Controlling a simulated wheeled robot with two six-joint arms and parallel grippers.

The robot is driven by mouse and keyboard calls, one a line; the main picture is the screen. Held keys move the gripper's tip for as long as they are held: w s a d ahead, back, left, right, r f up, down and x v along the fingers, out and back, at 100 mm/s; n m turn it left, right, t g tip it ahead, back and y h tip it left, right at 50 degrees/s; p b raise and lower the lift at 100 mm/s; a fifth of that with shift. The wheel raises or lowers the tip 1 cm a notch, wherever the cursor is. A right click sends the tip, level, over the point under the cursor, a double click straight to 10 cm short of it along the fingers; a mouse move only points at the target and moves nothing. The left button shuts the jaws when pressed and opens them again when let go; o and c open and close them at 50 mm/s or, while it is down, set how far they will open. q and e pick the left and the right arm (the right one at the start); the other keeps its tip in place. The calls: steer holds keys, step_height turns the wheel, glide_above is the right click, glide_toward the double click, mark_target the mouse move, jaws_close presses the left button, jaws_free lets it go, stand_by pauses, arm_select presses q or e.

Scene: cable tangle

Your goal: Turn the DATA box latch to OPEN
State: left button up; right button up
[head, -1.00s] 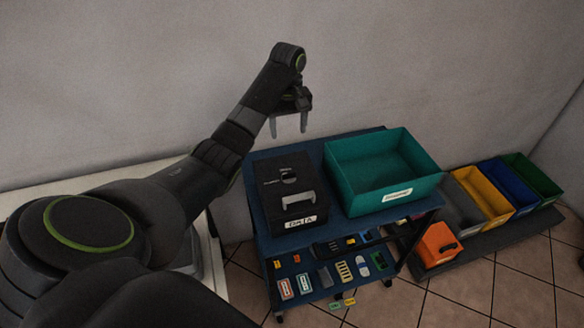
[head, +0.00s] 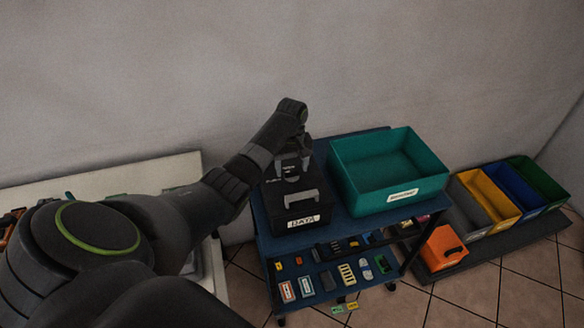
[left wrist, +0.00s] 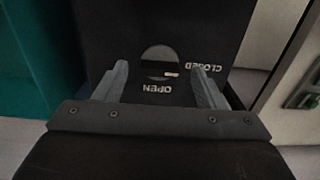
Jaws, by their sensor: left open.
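The black DATA box (head: 303,208) stands on the left of the cart top, its white DATA label facing front and a grey handle above it. My left gripper (head: 292,172) is open over the back part of its lid and points down, covering much of the latch in the head view. In the left wrist view, the round latch (left wrist: 159,55) lies between the two open fingers (left wrist: 160,70). Its dark bar lies crosswise, with a small white mark at the right. OPEN and CLOSED are printed upside down beside it. Finger contact cannot be told. My right gripper is not in view.
A teal bin (head: 350,190) stands close right of the box on the blue cart (head: 262,243). The lower shelf holds several small parts. Coloured bins (head: 487,205) and an orange box (head: 441,249) stand at the right. A wall is behind the cart.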

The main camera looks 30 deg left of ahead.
arm_select(q)
steer(key=shift+f, duration=0.65)
steer(key=c, duration=1)
